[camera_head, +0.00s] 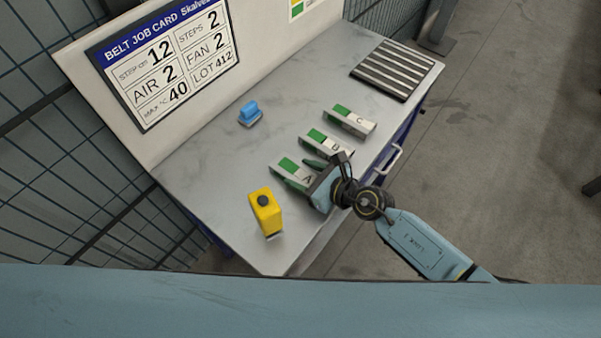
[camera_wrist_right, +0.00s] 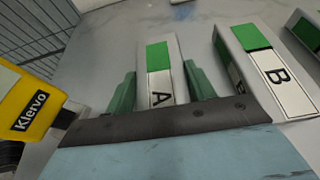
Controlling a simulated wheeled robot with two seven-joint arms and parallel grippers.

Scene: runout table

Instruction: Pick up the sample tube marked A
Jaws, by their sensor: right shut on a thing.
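The sample tube A (camera_head: 291,171) is a block with a green and white label, lying on the grey table at the near end of a row. My right gripper (camera_head: 313,172) reaches over the near edge and is shut on tube A. In the right wrist view tube A (camera_wrist_right: 160,72) sits between the two green fingers of my right gripper (camera_wrist_right: 162,92), its letter facing up. Its lower end is hidden by the gripper body. Whether it is off the table I cannot tell. My left gripper is not in view.
Tube B (camera_head: 328,141) lies close beside tube A, and tube C (camera_head: 350,121) lies beyond it. A blue object (camera_head: 250,113) and a ribbed rack (camera_head: 396,70) are farther back. A job card (camera_head: 165,58) is on the back panel.

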